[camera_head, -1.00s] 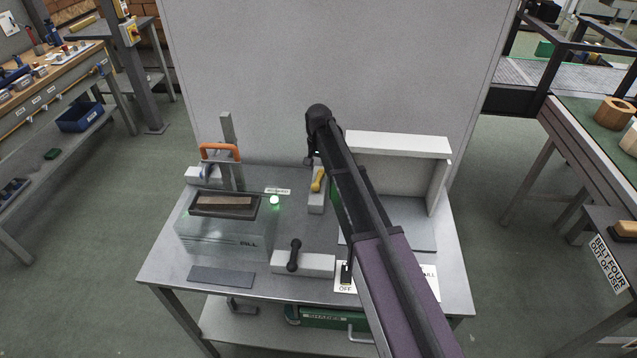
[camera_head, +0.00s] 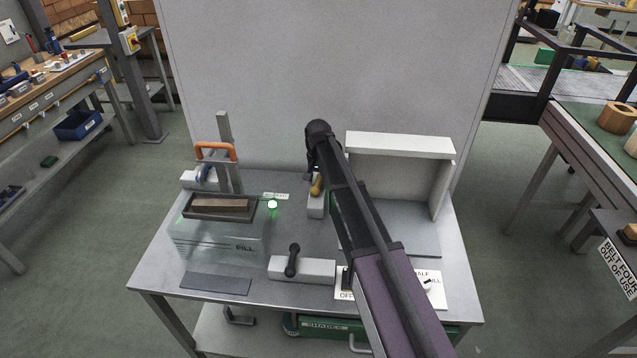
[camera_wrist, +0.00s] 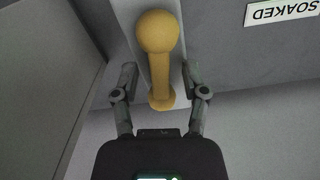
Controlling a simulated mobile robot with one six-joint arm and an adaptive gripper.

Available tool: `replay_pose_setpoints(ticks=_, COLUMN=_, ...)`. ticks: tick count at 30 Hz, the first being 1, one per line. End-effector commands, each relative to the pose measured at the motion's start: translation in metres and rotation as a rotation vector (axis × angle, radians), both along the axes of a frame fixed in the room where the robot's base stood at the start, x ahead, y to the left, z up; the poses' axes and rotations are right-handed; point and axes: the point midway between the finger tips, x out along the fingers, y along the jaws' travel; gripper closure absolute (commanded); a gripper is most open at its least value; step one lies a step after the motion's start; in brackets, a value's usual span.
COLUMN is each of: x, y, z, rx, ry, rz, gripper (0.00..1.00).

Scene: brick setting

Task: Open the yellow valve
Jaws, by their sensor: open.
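The yellow valve (camera_head: 316,186) is a lever with a round knob on a pale grey block (camera_head: 316,206) near the back middle of the metal table. My arm partly covers it in the head view. In the wrist view the yellow valve (camera_wrist: 158,60) lies lengthwise, its knob toward the top and its narrower base end lower down. My gripper (camera_wrist: 160,80) is open, with one finger on each side of the lever's lower part. Gaps show between the fingers and the lever. I cannot tell the height between them.
A black-handled valve (camera_head: 292,262) sits on a block in front. A clear tank (camera_head: 216,236) with a brick tray on top stands left, near an orange handle (camera_head: 215,150). A white open-fronted box (camera_head: 400,145) stands right. A "SOAKED" label (camera_wrist: 282,10) lies near the yellow valve.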

Motion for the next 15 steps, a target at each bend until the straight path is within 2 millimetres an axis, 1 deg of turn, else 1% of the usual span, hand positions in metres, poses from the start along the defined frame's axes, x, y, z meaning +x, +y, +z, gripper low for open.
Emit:
replay_pose_setpoints(ticks=4, x=0.0000, y=0.0003, z=0.0002, rx=0.000, ry=0.000, rz=0.000, gripper=0.43)
replay_pose_setpoints(ticks=5, x=0.0000, y=0.0003, z=0.0002, rx=0.000, ry=0.000, rz=0.000, gripper=0.49)
replay_pose_setpoints(ticks=6, x=0.0000, y=0.0003, z=0.0002, rx=0.000, ry=0.000, rz=0.000, gripper=0.61)
replay_pose_setpoints(ticks=8, x=-0.0001, y=0.0004, z=0.0002, rx=0.000, ry=0.000, rz=0.001, gripper=0.79)
replay_pose_setpoints(ticks=9, x=-0.0001, y=0.0004, z=0.0002, rx=0.000, ry=0.000, rz=0.001, gripper=0.90)
replay_pose_setpoints(ticks=10, x=-0.0001, y=0.0005, z=0.0002, rx=0.000, ry=0.000, rz=0.001, gripper=0.99)
replay_pose_setpoints(ticks=15, x=-0.0003, y=0.0007, z=0.0001, rx=0.000, ry=0.000, rz=0.001, gripper=1.00)
